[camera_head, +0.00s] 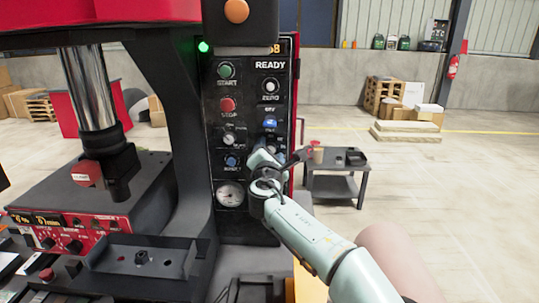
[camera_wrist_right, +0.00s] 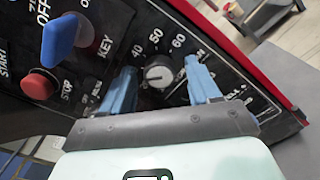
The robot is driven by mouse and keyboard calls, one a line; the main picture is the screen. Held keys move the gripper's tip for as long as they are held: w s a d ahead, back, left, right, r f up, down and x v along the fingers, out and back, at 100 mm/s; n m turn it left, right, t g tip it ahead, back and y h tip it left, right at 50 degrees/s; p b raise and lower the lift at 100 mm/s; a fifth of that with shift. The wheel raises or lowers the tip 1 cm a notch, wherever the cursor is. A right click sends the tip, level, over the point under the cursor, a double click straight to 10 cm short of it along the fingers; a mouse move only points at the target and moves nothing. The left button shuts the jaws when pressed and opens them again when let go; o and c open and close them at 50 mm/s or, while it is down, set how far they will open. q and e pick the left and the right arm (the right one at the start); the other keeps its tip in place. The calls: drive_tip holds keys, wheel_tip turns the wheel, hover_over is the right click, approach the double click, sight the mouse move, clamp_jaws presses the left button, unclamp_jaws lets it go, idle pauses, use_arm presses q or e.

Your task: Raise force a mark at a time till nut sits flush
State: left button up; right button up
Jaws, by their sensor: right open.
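In the right wrist view a round grey dial knob (camera_wrist_right: 158,75) with a white pointer mark sits on a black panel, with 40, 50 and 60 printed around it. The blue fingers of my right gripper (camera_wrist_right: 163,80) are apart, one on each side of the knob. I cannot tell whether they touch it. In the head view my right gripper (camera_head: 266,156) is at the lower right of the control panel (camera_head: 251,92) and hides part of it. The press ram (camera_head: 92,95) stands at the left. A small dark piece (camera_head: 141,257) on the front fixture may be the nut; I cannot tell.
A blue OFF/KEY switch (camera_wrist_right: 62,35) and a red stop button (camera_wrist_right: 38,85) stick out left of the knob. The panel carries a pressure gauge (camera_head: 230,194), and a green lamp (camera_head: 204,47) glows above. A dark small table (camera_head: 337,182) stands behind my right arm.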

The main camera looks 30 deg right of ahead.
drive_tip(key=b+v, duration=0.3)
drive_tip(key=v, duration=1)
drive_tip(key=shift+s, duration=0.2)
